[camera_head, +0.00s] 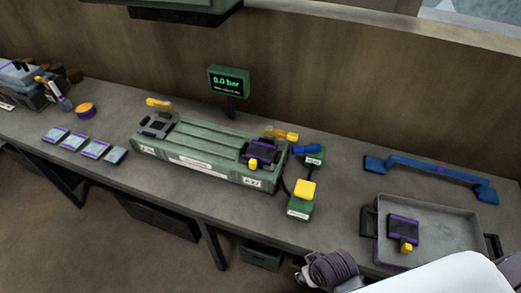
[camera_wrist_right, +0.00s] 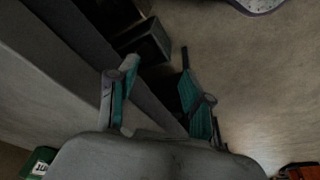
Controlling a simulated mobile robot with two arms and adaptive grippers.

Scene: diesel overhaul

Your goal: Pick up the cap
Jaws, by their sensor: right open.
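Which piece is the cap is not certain. A round orange piece with a purple band (camera_head: 85,110) sits on the left part of the bench and may be it. A dark purple-edged block with a yellow knob (camera_head: 403,230) lies in the grey tray (camera_head: 455,222) at the right; a similar block (camera_head: 260,152) sits on the right end of the green fixture (camera_head: 200,150). My right gripper (camera_wrist_right: 157,60) is open and empty in the right wrist view, apart from all of these, with the floor and bench underside beyond it. My left gripper is out of view.
A display reading 0.0 bar (camera_head: 229,81) stands behind the fixture. A green box with a yellow button (camera_head: 305,190) stands between fixture and tray. A blue bar (camera_head: 430,172) lies behind the tray. Several small plates (camera_head: 72,141) lie at the left. The bench's front edge is clear.

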